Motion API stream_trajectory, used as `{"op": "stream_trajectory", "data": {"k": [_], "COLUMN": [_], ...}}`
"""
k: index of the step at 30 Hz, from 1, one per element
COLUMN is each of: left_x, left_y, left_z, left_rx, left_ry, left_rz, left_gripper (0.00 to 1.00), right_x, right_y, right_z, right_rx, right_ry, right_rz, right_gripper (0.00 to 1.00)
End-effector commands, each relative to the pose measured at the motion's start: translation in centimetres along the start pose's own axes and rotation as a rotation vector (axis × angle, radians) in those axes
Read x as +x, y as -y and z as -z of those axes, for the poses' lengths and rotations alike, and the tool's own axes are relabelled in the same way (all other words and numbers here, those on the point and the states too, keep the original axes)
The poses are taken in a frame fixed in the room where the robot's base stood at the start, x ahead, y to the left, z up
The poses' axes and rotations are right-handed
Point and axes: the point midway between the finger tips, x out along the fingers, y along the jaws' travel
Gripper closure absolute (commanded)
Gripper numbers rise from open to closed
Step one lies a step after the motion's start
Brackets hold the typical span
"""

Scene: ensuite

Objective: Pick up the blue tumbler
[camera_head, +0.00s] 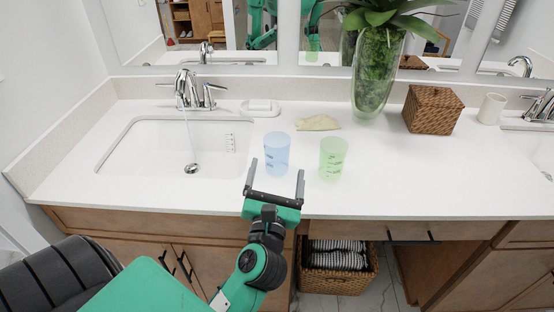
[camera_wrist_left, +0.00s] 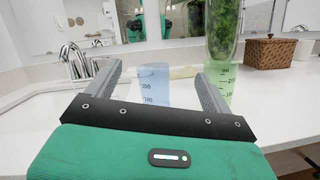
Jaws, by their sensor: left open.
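The blue tumbler (camera_head: 277,154) stands upright on the white counter, right of the left sink basin. A green tumbler (camera_head: 333,158) stands just to its right. My left gripper (camera_head: 277,172) is open and empty at the counter's front, its fingers pointing towards the blue tumbler. In the left wrist view the blue tumbler (camera_wrist_left: 154,84) shows between and beyond the two fingers of my left gripper (camera_wrist_left: 160,82), apart from them as far as I can tell. The green tumbler (camera_wrist_left: 220,82) is partly hidden by the right finger there. My right gripper is not in view.
A tan cloth-like item (camera_head: 318,122) lies behind the tumblers. A tall glass vase with a plant (camera_head: 372,85) and a wicker box (camera_head: 432,110) stand further back right. A faucet (camera_head: 190,90) and soap dish (camera_head: 261,106) are at back left. The counter's right front is clear.

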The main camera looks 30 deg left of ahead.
Motion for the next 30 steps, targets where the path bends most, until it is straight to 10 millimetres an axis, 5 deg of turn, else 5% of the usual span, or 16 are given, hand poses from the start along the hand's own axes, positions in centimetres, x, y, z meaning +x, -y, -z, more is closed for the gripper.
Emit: {"op": "stream_trajectory", "data": {"k": [4,10,21,30], "left_x": [0.2,0.7,7.1,9.5], "left_y": [-0.2,0.0,-0.2,-0.1], "left_z": [2.9,4.5,6.3,6.9], "left_rx": [-0.174,-0.256,-0.254,-0.253], "left_ry": [-0.17,-0.26,-0.261,-0.262], "left_rz": [-0.046,-0.066,-0.067,-0.067], "left_gripper": [0.16,0.16,0.16,0.16], "right_x": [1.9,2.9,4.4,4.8], "right_y": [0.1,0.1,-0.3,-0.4], "right_z": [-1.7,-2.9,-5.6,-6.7], "right_rx": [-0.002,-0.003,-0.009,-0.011], "right_ry": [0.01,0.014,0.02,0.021], "right_rz": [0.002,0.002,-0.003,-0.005], "right_gripper": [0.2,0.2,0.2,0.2]}}
